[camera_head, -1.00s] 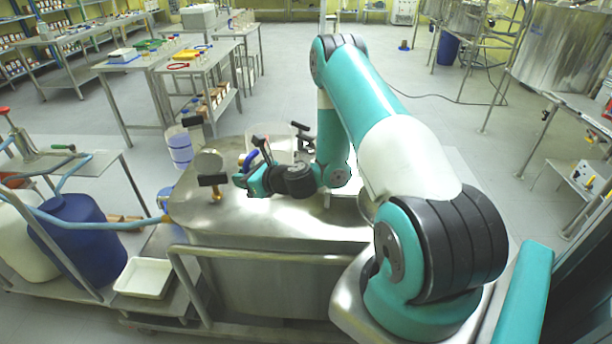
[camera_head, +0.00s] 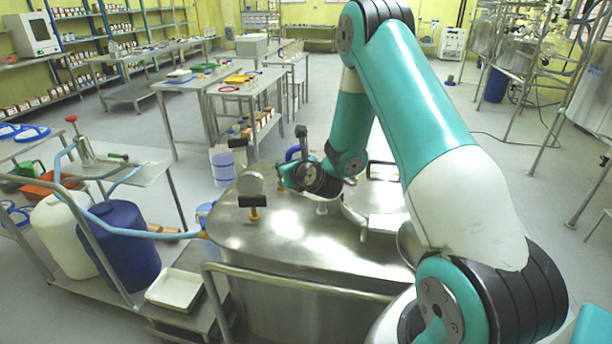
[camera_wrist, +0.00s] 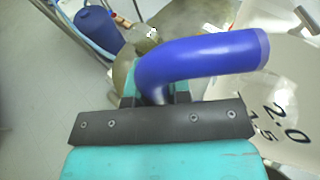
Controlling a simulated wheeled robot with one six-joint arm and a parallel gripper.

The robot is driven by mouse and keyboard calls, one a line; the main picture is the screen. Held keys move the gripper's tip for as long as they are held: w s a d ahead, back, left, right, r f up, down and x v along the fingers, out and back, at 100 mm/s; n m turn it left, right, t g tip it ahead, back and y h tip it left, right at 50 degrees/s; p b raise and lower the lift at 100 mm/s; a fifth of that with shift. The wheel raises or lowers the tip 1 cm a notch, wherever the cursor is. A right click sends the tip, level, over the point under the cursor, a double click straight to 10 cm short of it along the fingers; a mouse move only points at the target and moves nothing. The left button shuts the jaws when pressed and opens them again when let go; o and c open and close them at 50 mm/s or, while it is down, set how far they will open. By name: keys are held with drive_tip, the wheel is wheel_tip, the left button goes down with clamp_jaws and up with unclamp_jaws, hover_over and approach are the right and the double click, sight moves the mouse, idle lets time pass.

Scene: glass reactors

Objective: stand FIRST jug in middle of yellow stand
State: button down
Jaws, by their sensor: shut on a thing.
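My gripper (camera_head: 292,172) is shut on the curved blue handle (camera_wrist: 200,62) of a clear jug (camera_wrist: 290,75), which has dark volume marks. In the wrist view the jug is to the right of my gripper and cut off by the picture's edge. In the head view a little of the blue handle (camera_head: 292,152) shows above my gripper, over the steel vessel top; the jug's body is hard to make out there. A yellow flat piece (camera_head: 238,79), which looks like the yellow stand, lies on a steel table at the back. No jug is seen on it.
A red ring (camera_head: 230,88) and green pieces (camera_head: 201,68) lie near the yellow piece. A bucket with blue contents (camera_head: 222,166) stands beyond the vessel (camera_head: 285,235). Blue drum (camera_head: 125,245) and white tray (camera_head: 174,289) are at left.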

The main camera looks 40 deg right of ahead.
wheel_tip(320, 180, down, 17)
drive_tip(key=b, duration=0.1)
drive_tip(key=shift+r, duration=0.2)
drive_tip(key=shift+f+b, duration=0.1)
drive_tip(key=shift+b, duration=0.25)
drive_tip(key=c, duration=1.1)
unclamp_jaws()
drive_tip(key=shift+f, duration=0.1)
drive_tip(key=shift+o, duration=0.2)
